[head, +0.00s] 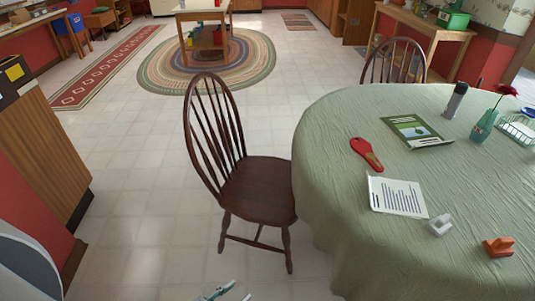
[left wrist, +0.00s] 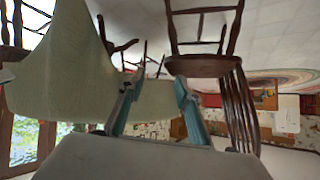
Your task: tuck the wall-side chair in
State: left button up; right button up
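A dark wooden spindle-back chair (head: 258,190) stands at the left side of the round table, whose pale green cloth (head: 335,140) hangs low. The front of its seat meets the cloth edge in the head view. A second similar chair (head: 395,62) stands at the table's far side, its lower part hidden. I cannot tell which one is the wall-side chair. My left gripper (head: 226,291) shows at the bottom edge, below the near chair. In the left wrist view, which looks upside down, its fingers (left wrist: 157,88) are apart and empty, with the chair (left wrist: 205,66) beyond. My right gripper is out of view.
The table holds a red paddle-like item (head: 367,153), paper (head: 397,196), a green booklet (head: 415,131) and several small things. A wooden cabinet (head: 45,155) stands at left. Pale tiled floor (head: 140,180) between cabinet and chair is clear. An oval rug (head: 165,75) lies behind.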

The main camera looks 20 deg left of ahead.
aim_at(259, 189)
jog(key=i+j, duration=0.35)
jog(key=j, duration=0.2)
jog(key=i+j+u, duration=0.15)
jog(key=i+j, duration=0.15)
jog(key=j, duration=0.25)
jog(key=i+j, duration=0.35)
jog(key=j, duration=0.2)
jog(key=u, duration=0.05)
